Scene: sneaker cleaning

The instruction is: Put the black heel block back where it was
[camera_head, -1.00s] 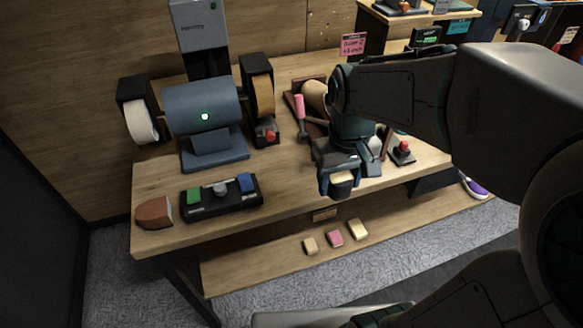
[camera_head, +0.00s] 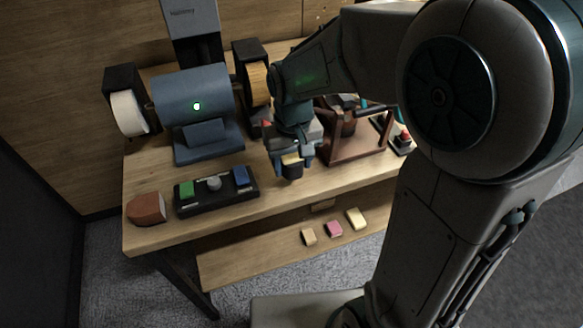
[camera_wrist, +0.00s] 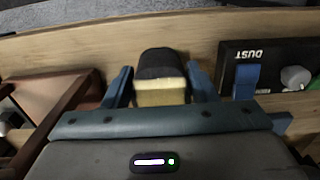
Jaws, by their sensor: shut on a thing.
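The black heel block (camera_wrist: 160,64) is in my gripper in the wrist view, with a dark rounded end and a pale yellow flat face. In the head view it shows small and dark (camera_head: 292,171) at my gripper's tips. My gripper (camera_head: 291,162) is shut on it and holds it above the front part of the bench, right of the control box. In the wrist view the blue fingers (camera_wrist: 158,88) lie on both sides of the block. Whether it touches the bench cannot be told.
The control box (camera_head: 214,206) with green and blue switches stands left of my gripper. A reddish-brown block (camera_head: 147,208) lies at the bench's left end. The blue grinder (camera_head: 198,110) stands behind. A brown wooden frame (camera_head: 352,147) is close on the right. The lower shelf (camera_head: 240,266) holds several small blocks.

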